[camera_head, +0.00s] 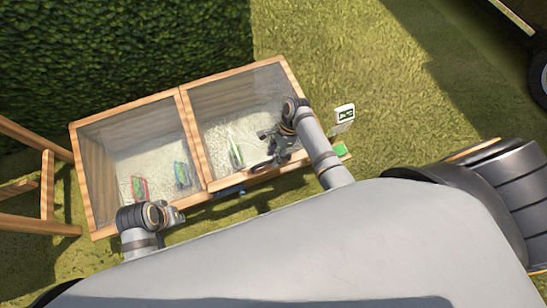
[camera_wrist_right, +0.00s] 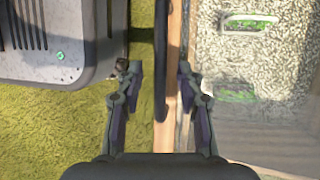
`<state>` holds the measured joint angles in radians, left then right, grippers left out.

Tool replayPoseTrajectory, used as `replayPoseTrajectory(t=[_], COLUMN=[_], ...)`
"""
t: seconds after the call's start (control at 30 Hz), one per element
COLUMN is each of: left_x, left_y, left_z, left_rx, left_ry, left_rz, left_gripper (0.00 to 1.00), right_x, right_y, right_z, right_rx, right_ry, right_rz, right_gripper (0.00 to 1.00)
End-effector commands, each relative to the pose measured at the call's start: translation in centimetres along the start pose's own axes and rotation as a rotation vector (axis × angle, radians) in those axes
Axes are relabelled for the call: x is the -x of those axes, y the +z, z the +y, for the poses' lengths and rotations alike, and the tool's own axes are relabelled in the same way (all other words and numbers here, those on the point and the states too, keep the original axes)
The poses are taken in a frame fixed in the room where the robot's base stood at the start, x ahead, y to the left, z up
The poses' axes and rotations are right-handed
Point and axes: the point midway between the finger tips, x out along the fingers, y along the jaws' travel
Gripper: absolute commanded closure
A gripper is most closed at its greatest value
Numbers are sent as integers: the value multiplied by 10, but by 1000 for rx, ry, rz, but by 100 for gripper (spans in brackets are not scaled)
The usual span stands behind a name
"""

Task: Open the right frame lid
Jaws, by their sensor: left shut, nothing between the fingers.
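The wooden cold frame has two glazed bays side by side in the head view. The right frame lid (camera_head: 235,88) looks down over the right bay, with pale gravel visible through its glass. My right gripper (camera_head: 268,148) is over the front part of that lid. In the right wrist view my right gripper (camera_wrist_right: 158,82) is open, its fingers apart on either side of a wooden rail (camera_wrist_right: 173,100) and a dark curved bar (camera_wrist_right: 161,60). Contact with either is unclear. My left gripper (camera_head: 176,215) is shut and empty near the front edge of the left bay.
The left frame lid (camera_head: 125,118) covers the left bay, where red and blue items show. A green item (camera_head: 236,152) lies inside the right bay. A small sign (camera_head: 344,113) stands right of the frame. Wooden posts (camera_head: 47,185) stand at left; grass is open at upper right.

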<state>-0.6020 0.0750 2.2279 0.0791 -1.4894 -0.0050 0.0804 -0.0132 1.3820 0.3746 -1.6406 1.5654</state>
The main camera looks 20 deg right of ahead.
Motion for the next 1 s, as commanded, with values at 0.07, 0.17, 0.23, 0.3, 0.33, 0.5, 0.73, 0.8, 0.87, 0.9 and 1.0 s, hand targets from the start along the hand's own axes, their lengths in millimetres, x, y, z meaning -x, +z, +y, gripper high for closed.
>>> replayPoseTrajectory(t=[0.07, 0.17, 0.23, 0.3, 0.33, 0.5, 0.73, 0.8, 0.87, 0.9, 1.0], left_x=[-2, 0, 0, 1, 1, 1, 0, 0, 0, 0, 0], left_y=[0, -1, -1, -1, -1, -1, -1, -1, -1, -1, -1], left_z=[2, 2, 2, 2, 2, 2, 2, 2, 2, 2, 2], left_rx=[-1, -2, -2, -2, -2, -2, -2, -2, -2, -2, -2], left_ry=[5, 8, 8, 8, 8, 8, 8, 8, 8, 7, 7], left_rz=[10, 17, 19, 19, 19, 19, 19, 19, 19, 19, 18], left_gripper=[100, 100, 100, 100, 100, 100, 100, 100, 100, 100, 100], right_x=[-8, -10, -10, -10, -10, -10, -10, -10, -10, -10, -10], right_y=[0, 0, 0, 0, 0, 0, 0, 0, 0, 0, 0], right_z=[-1, -1, 0, 0, 0, 0, 0, 0, 0, 0, 0], right_rx=[1, 1, 1, 1, 1, 1, 0, 0, 0, 0, 0], right_ry=[-1, -2, -2, -2, -2, -2, -1, -1, -1, -1, -1], right_rz=[-1, -1, 0, 0, 0, 0, 0, 0, 0, 0, 0], right_gripper=[63, 63, 63, 63, 63, 79, 100, 100, 100, 100, 100])
